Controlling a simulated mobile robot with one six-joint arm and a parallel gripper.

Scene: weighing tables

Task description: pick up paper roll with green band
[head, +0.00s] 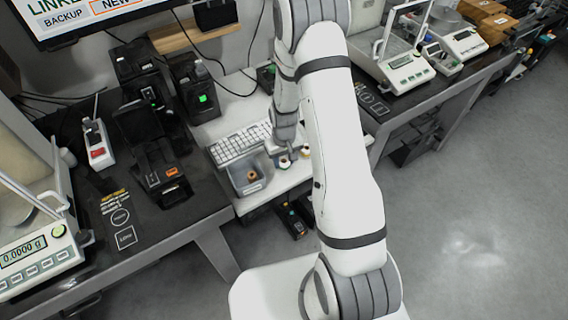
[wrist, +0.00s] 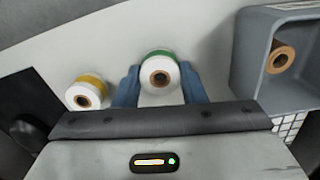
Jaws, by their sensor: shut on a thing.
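The paper roll with green band (wrist: 159,71) is white with a brown core and sits between the two blue fingers of my gripper (wrist: 160,88) in the wrist view. The fingers are shut on it from both sides. In the head view the held roll (head: 284,162) shows small below my gripper (head: 283,153), over the white table. I cannot tell whether it touches the tabletop. A similar roll with a yellow band (wrist: 87,93) stands apart, left of the gripper in the wrist view.
A grey bin (wrist: 246,62) holding a brown roll (wrist: 281,57) is close on the right in the wrist view. In the head view a white keyboard (head: 238,143) lies behind the bin (head: 262,187). Dark tables with balances flank the white table (head: 287,181).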

